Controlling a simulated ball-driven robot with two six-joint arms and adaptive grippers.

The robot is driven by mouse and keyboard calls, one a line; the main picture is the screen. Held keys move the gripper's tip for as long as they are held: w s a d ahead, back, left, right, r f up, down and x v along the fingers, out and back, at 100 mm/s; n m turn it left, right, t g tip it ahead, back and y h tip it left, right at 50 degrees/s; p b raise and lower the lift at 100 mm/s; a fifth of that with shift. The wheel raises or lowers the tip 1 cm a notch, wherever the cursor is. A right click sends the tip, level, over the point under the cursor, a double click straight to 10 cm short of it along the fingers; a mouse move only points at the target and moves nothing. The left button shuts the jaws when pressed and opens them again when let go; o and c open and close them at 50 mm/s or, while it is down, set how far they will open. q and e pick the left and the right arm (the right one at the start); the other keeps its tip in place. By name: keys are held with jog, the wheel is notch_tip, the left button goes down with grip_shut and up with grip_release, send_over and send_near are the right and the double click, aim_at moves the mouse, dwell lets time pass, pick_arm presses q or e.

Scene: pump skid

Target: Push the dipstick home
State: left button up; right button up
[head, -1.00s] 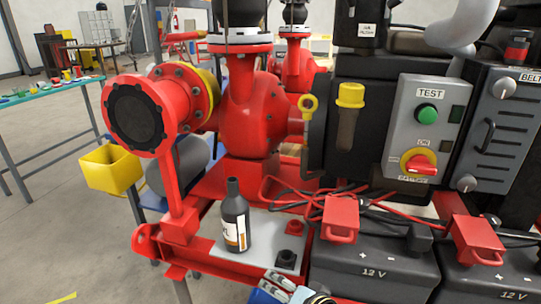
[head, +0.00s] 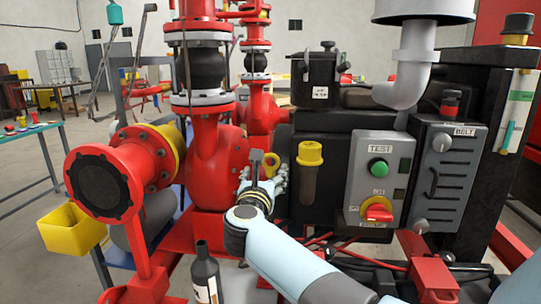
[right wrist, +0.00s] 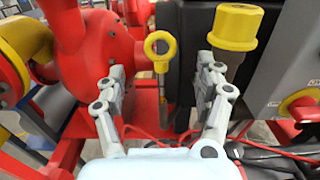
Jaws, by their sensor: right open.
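The dipstick (right wrist: 160,48) has a yellow ring handle on top and a thin shaft hanging below it, beside the dark engine block. In the head view its yellow handle (head: 271,160) shows just behind my right gripper's fingers. My right gripper (head: 267,172) is open and empty. In the right wrist view the dipstick stands between the two spread fingers (right wrist: 162,70), touching neither as far as I can see; its depth relative to the fingertips is unclear. The lower end of the shaft is hidden. My left gripper is not in view.
A yellow-capped filler tube (right wrist: 236,27) stands close to the right finger. The red pump casing (head: 218,165) is on the left and the grey TEST control box (head: 379,185) on the right. A dark bottle (head: 205,272) stands below, left of my forearm.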

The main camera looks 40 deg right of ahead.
aim_at(271, 166)
jog(key=x, duration=1)
jog(key=shift+w+d+p, duration=0.15)
jog(key=shift+d+p, duration=0.1)
jog(key=shift+p, duration=0.05)
jog(key=shift+c, duration=0.2)
jog(key=shift+f, duration=0.1)
jog(key=c, duration=1.4)
jog(key=shift+w+f, duration=0.1)
grip_shut()
jog(key=shift+d+f, duration=0.1)
jog(key=shift+f, duration=0.15)
